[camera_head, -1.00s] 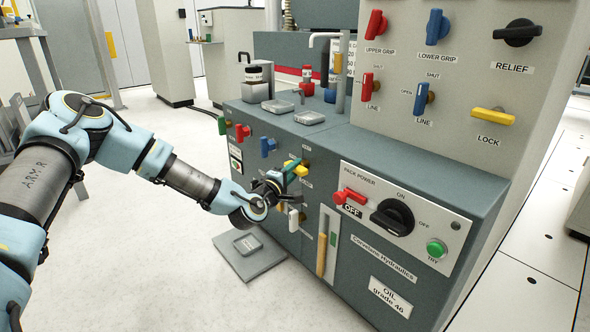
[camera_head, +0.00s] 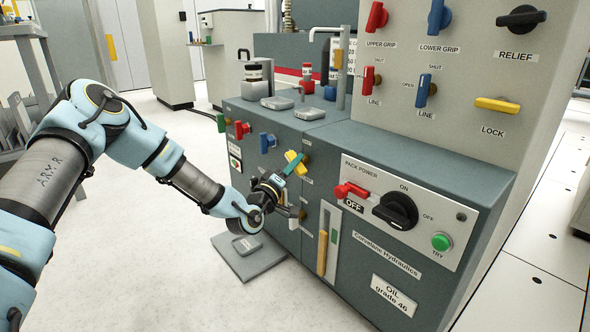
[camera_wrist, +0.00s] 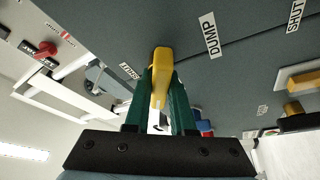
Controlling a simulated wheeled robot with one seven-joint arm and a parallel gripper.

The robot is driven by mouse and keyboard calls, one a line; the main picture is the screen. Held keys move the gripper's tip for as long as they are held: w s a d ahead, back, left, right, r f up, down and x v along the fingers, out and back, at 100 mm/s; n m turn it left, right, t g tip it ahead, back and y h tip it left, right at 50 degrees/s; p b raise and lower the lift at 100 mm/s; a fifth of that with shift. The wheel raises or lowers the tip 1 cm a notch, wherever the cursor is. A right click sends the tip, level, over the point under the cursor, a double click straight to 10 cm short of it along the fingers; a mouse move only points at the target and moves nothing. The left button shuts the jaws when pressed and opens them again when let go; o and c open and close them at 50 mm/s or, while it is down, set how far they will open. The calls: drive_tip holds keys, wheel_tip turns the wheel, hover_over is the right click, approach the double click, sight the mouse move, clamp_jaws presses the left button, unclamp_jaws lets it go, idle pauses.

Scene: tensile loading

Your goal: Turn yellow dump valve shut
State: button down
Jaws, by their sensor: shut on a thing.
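The yellow dump valve handle (camera_wrist: 161,62) is in the wrist view, beside the label DUMP (camera_wrist: 210,34). The green fingers of my gripper (camera_wrist: 162,88) lie on either side of it and are shut on it. In the head view the yellow handle (camera_head: 297,168) shows on the dark cabinet front, tilted, with my gripper (camera_head: 291,166) reaching it from below. The fingers cover part of the handle and the valve body behind it is hidden. A small label (camera_wrist: 130,72) sits left of the handle.
A blue handle (camera_head: 267,142) and a red handle (camera_head: 241,129) stand out left of the valve. A white handle (camera_head: 294,220) is close below my gripper. A tan bar (camera_head: 322,252) and the power switch panel (camera_head: 430,222) are to the right.

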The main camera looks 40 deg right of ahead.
drive_tip(key=m+g+h+b, duration=0.1)
drive_tip(key=m, duration=0.3)
drive_tip(key=m+g+h+b, duration=0.1)
drive_tip(key=m+g+b, duration=0.1)
drive_tip(key=m, duration=0.2)
drive_tip(key=shift+f, duration=0.2)
drive_tip(key=shift+r+m+g+h+b, duration=0.15)
drive_tip(key=shift+m+g+b, duration=0.6)
drive_tip(key=shift+m, duration=1.05)
drive_tip(key=shift+f+m+g+h+b, duration=0.1)
drive_tip(key=shift+m+g+h+b, duration=0.2)
drive_tip(key=shift+m+g, duration=1.2)
drive_tip(key=shift+m+t, duration=0.35)
drive_tip(key=shift+m, duration=0.15)
drive_tip(key=c, duration=0.8)
unclamp_jaws()
drive_tip(key=shift+r, duration=0.15)
drive_tip(key=shift+o, duration=0.2)
drive_tip(key=p+v, duration=0.3)
drive_tip(key=v, duration=0.8)
